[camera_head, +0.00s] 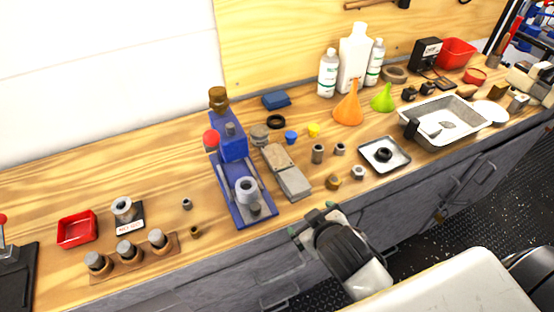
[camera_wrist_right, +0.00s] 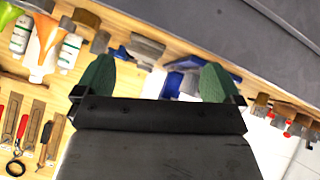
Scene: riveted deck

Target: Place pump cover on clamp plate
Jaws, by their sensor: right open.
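I cannot tell for sure which part is the pump cover. One candidate is the grey round metal part (camera_head: 246,187) at the near end of the blue fixture (camera_head: 228,176); another is the grey round part (camera_head: 260,134) just right of the fixture. The clamp plate is also not certain; a flat grey block (camera_head: 292,182) lies beside the fixture. My right gripper (camera_head: 315,219) has green fingertips and hangs at the bench's front edge, apart from these parts. In the right wrist view the gripper (camera_wrist_right: 158,78) is open and empty. My left gripper is not in view.
A small metal tray (camera_head: 370,147) with a dark ring and a larger metal pan (camera_head: 470,113) stand to the right. Funnels and bottles (camera_head: 353,60) stand at the back. A wooden rack of cylinders (camera_head: 133,268) and a red bin (camera_head: 77,229) are at left.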

